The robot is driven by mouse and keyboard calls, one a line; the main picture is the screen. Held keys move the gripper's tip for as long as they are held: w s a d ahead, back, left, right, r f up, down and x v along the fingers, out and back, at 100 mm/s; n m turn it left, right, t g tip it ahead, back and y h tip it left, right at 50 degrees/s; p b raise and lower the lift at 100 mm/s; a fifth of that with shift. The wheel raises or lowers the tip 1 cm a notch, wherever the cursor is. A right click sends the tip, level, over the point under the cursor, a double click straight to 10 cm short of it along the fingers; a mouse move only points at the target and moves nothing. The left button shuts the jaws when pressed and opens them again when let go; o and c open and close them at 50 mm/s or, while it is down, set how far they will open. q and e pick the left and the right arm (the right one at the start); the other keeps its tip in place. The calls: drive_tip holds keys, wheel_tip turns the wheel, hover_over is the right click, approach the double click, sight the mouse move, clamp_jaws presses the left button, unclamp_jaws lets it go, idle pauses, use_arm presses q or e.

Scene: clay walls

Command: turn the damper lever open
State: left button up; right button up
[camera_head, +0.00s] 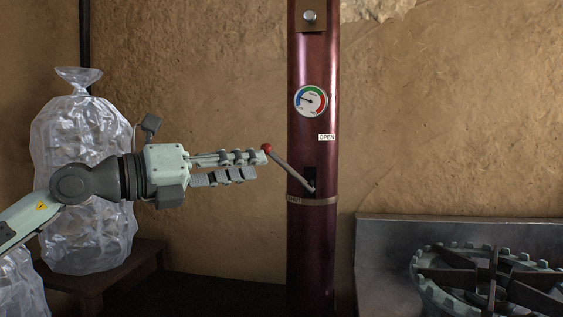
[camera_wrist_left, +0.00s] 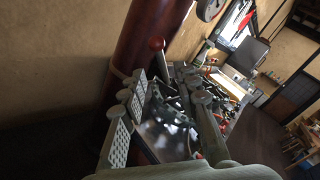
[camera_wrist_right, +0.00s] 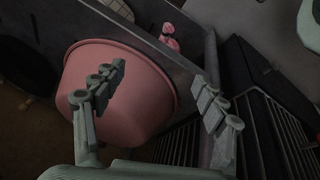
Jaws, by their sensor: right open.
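The damper lever (camera_head: 288,168) is a thin grey rod with a red ball knob (camera_head: 267,148). It slants up and left from a dark slot on the dark red pipe (camera_head: 312,245). A white OPEN label (camera_head: 326,137) sits above and right of the slot. My left gripper (camera_head: 260,165) is open, its fingertips close to the knob's left and lower side; contact is unclear. In the left wrist view, the knob (camera_wrist_left: 156,44) shows just beyond the spread fingers (camera_wrist_left: 165,88), against the pipe (camera_wrist_left: 140,50). My right gripper (camera_wrist_right: 158,88) is open and empty, away from the lever.
A round gauge (camera_head: 310,101) is on the pipe above the lever. Clear plastic bags (camera_head: 85,180) stand at left, one on a dark wooden stand (camera_head: 110,275). A stove with a round burner (camera_head: 490,280) is at right. A pink tub (camera_wrist_right: 120,85) lies before the right gripper.

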sight(278, 163)
use_arm(q)
drive_tip(key=p+x, duration=0.1)
drive_tip(key=x, duration=0.5)
drive_tip(key=shift+s+d+r, duration=0.1)
drive_tip(key=shift+d, duration=0.05)
drive_tip(key=shift+w+d, duration=0.35)
drive_tip(key=shift+d, duration=0.15)
use_arm(e)
wheel_tip(278, 163, down, 4)
drive_tip(key=shift+s+r, duration=0.1)
drive_tip(key=shift+s, duration=0.05)
use_arm(q)
clamp_jaws()
